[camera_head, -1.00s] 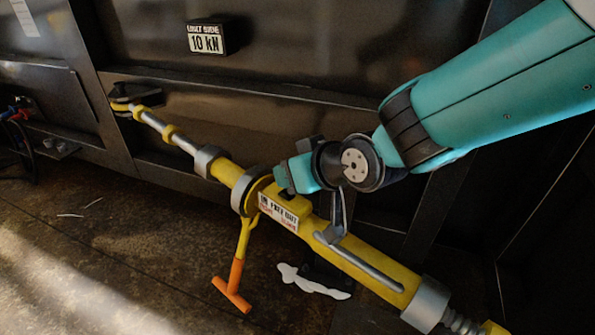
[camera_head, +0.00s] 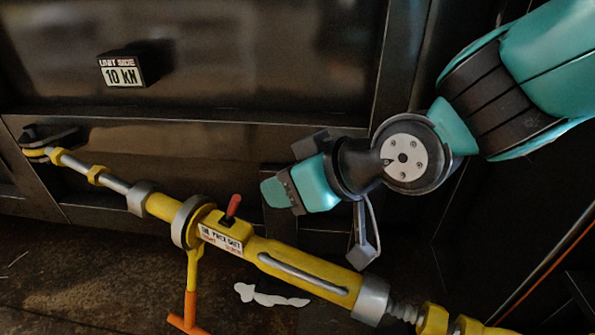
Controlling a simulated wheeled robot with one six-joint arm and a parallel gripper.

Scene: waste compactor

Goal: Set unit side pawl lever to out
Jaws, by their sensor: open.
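The pawl lever (camera_head: 232,207) has a red tip and a dark base. It stands on a yellow housing, its tip leaning slightly up and right. The housing is part of a long yellow ratchet jack (camera_head: 300,271) with grey collars. My gripper (camera_head: 363,250) is right of the lever, apart from it. One dark finger shows hanging below my teal wrist, near the jack's right part; the other is hidden. Nothing shows in its grasp, and it is open.
An orange T-shaped handle (camera_head: 190,308) hangs below the jack. A box marked 10 kN (camera_head: 123,71) sits on the dark wall behind. A white scrap (camera_head: 270,296) lies on the floor. A dark vertical post stands behind my wrist.

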